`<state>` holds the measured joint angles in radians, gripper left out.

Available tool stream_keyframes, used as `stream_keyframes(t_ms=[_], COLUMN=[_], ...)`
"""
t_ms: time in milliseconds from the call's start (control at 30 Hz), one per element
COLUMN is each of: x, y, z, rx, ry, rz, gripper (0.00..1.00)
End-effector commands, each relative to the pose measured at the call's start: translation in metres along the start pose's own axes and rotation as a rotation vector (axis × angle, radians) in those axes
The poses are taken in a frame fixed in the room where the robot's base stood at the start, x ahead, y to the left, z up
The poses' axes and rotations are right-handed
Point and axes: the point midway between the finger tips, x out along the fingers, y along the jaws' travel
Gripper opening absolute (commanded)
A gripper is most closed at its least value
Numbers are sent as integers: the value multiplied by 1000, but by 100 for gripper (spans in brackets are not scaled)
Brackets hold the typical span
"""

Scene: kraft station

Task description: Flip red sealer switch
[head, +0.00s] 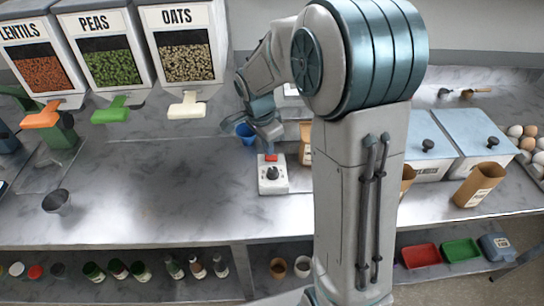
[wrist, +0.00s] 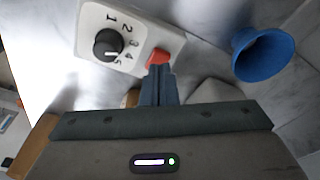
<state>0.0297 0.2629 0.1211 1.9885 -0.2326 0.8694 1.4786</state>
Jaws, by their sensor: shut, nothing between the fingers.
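The red sealer switch (head: 271,158) sits at the back end of a small white control box on the counter. In the wrist view the red switch (wrist: 158,57) is right at the tips of my gripper (wrist: 158,70), which look to be touching it or very close. The white box (wrist: 105,38) has a black dial (wrist: 109,45) with numbers around it. My gripper (head: 272,148) is shut with nothing between its fingers, pointing down at the switch. The fingertips partly hide the switch's near side, and I cannot tell which way it is set.
A blue funnel-like cup (wrist: 262,55) stands close to the right of the switch in the wrist view. Dispensers (head: 180,45) line the back left.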

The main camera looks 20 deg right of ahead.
Motion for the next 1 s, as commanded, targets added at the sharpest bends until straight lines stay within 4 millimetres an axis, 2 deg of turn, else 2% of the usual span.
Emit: stream_keyframes(t_ms=[1000], x=[16], y=[0], z=[2], rx=[0], ry=[0], rz=[1], gripper=[0])
